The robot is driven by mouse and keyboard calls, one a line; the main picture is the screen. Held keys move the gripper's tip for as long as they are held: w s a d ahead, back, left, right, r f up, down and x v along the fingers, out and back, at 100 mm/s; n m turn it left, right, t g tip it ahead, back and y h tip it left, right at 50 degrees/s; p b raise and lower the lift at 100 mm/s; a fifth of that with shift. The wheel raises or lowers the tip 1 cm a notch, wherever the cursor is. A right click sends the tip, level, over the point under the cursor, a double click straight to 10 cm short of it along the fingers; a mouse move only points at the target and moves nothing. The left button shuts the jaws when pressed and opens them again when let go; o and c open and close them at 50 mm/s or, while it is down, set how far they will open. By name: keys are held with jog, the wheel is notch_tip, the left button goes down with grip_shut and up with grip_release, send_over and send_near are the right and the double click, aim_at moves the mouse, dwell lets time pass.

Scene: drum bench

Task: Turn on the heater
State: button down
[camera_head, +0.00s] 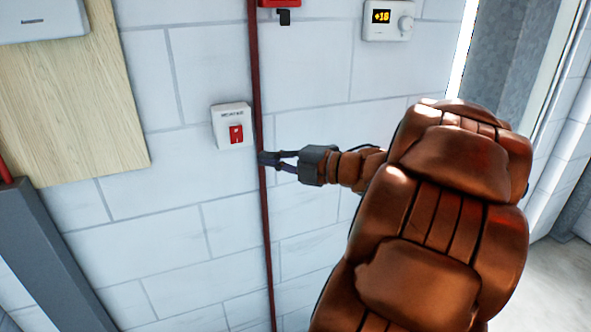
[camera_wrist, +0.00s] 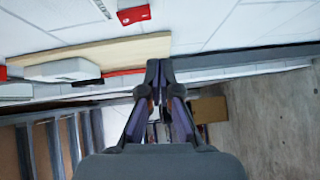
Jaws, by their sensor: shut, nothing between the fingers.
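A white thermostat (camera_head: 388,20) with an orange display reading about +16 and a round knob is higher up at the right. My gripper (camera_head: 266,158) is shut and empty, just right of and slightly below the switch box, its tips overlapping the red pipe in the picture. In the wrist view my gripper (camera_wrist: 161,68) also shows with its tips together. I cannot tell whether it touches the pipe.
A thin red vertical pipe (camera_head: 258,80) runs down the wall beside the switch box. A wooden board (camera_head: 75,110) with a white unit (camera_head: 40,18) is at the left. A red fixture (camera_head: 280,4) is at the top. Bare wall lies below the switch.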

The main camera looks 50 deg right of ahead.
jog(key=shift+f+b+v, duration=0.15)
jog(key=shift+v, duration=0.8)
jog(key=shift+f+b+v, duration=0.15)
jog(key=shift+v, duration=0.75)
jog(key=shift+f+b+v, duration=0.15)
jog(key=shift+f+v, duration=0.05)
jog(key=shift+v, duration=0.75)
jog(key=w+d+r+m+g+h+p, duration=0.1)
jog(key=w+d+r+m+h+p, duration=0.15)
jog(key=w+m+h, duration=0.3)
jog(key=w+d+r+m+g+h+p, duration=0.1)
jog(key=w+d+r+m+h+p, duration=0.1)
jog(key=w+d+m+h, duration=0.35)
jog(key=s+a+f+m+g+p, duration=0.3)
jog(key=s+a+f+m+g, duration=0.7)
jog(key=a, duration=0.5)
jog(key=s+a+f+g+y+p, duration=0.1)
jog(key=s+a+f+g+y, duration=0.1)
jog(key=s+a, duration=0.7)
jog(key=s+a+f+g+y+p, duration=0.1)
jog(key=s+a+g+y, duration=0.1)
jog(key=s+a, duration=0.7)
jog(key=shift+s+f+m+g+y, duration=0.3)
jog(key=shift+s+f+g, duration=0.15)
jog(key=shift+g, duration=0.45)
